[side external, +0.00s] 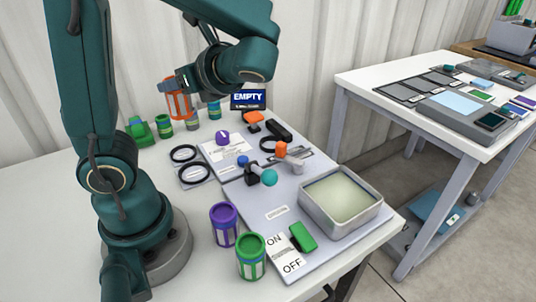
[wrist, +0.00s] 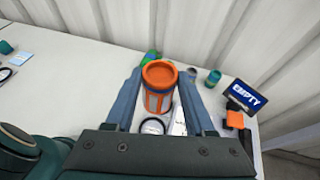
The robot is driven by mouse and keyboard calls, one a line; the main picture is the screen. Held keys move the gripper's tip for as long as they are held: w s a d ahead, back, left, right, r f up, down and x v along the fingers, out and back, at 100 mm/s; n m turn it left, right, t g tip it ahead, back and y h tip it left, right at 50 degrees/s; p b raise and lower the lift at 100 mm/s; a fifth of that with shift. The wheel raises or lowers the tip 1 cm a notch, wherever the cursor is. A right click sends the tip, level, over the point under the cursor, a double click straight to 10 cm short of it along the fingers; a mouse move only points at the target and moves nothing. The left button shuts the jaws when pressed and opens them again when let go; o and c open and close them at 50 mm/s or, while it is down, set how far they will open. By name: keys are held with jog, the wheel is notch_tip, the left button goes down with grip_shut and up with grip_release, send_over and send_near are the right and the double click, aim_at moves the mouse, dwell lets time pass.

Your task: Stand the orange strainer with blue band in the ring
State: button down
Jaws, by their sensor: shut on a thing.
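The orange strainer (side external: 179,105) is held upright in my gripper (side external: 180,86), in the air above the back left of the table. In the wrist view the strainer (wrist: 158,76) stands between the two fingers of my gripper (wrist: 161,82), its round orange rim towards the camera. A bluish band shows below the rim. Two black rings lie on the table left of the board, a far ring (side external: 183,153) and a near ring (side external: 193,174). Both look empty and are apart from the strainer. A ring (wrist: 153,126) shows partly below the strainer in the wrist view.
Several green or teal strainers (side external: 164,127) stand at the back, near a green object (side external: 139,130) and the EMPTY sign (side external: 248,99). A purple strainer (side external: 223,224) and a green strainer (side external: 251,257) stand in front. The board holds a metal basin (side external: 312,217) and valve parts (side external: 262,175).

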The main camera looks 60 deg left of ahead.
send_over(199, 178)
jog(key=shift+f, duration=7.75)
jog(key=shift+c, duration=1.3)
grip_release()
jog(key=shift+f, duration=0.1)
jog(key=w+d+r+n+t+h, duration=0.1)
jog(key=d+r+n+t+h, duration=0.3)
jog(key=d+r+n+h, duration=0.1)
jog(key=w+d+r+n+t+h, duration=0.1)
jog(key=d+r+n+t+h, duration=0.4)
jog(key=d+n+h, duration=0.3)
jog(key=shift+d+r+n, duration=0.35)
jog(key=shift+d+n, duration=0.65)
jog(key=shift+d, duration=1.05)
